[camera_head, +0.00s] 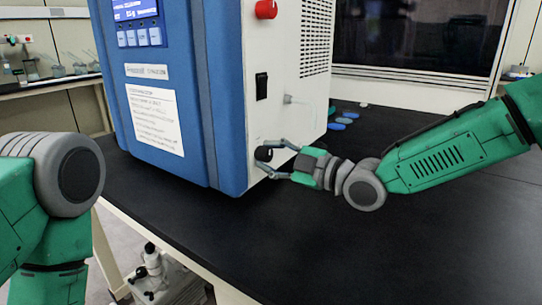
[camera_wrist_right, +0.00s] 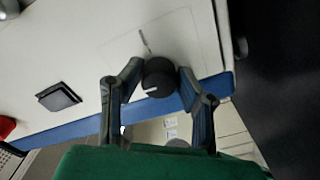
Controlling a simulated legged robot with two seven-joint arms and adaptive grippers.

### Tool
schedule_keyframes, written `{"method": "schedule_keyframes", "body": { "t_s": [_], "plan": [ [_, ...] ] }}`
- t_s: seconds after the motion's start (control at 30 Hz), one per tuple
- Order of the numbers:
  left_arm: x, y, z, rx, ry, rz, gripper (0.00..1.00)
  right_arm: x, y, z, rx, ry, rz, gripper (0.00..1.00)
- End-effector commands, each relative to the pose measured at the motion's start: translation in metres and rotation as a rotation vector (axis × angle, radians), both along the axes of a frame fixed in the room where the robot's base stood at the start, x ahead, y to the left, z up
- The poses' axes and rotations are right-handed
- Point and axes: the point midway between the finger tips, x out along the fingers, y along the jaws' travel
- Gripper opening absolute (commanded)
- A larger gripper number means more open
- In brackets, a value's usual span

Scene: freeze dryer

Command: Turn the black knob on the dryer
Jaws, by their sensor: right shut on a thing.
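The freeze dryer (camera_head: 165,90) is a blue and white box on a black bench. Its black knob (camera_head: 263,153) sits low on the white side panel. My right gripper (camera_head: 268,160) is at the knob, coming in from the right. In the right wrist view the round black knob (camera_wrist_right: 160,77) with a light pointer mark lies between the two fingertips (camera_wrist_right: 158,80), which close on it from both sides. My left arm shows at the left edge of the head view, but its gripper is out of view.
A red knob (camera_head: 266,9) and a black switch (camera_head: 261,86) are on the same side panel, above the black knob. Blue discs (camera_head: 343,120) lie on the bench behind the dryer. The black bench top (camera_head: 300,235) in front is clear.

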Motion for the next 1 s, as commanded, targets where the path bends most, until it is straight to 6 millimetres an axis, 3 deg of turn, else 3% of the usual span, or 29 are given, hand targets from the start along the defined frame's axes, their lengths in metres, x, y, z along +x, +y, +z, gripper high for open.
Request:
{"method": "schedule_keyframes", "body": {
  "t_s": [0.27, 1.0],
  "plan": [
    [0.0, 0.0, 0.02, 0.0, 0.0, 0.0, 0.0, -0.003, 0.005, 0.007, 0.09, 0.124, 0.011, 0.01],
    [0.0, 0.0, 0.076, 0.0, 0.0, 0.0, 0.0, -0.001, 0.003, 0.009, 0.48, 0.698, 0.011, 0.01]
  ]
}}
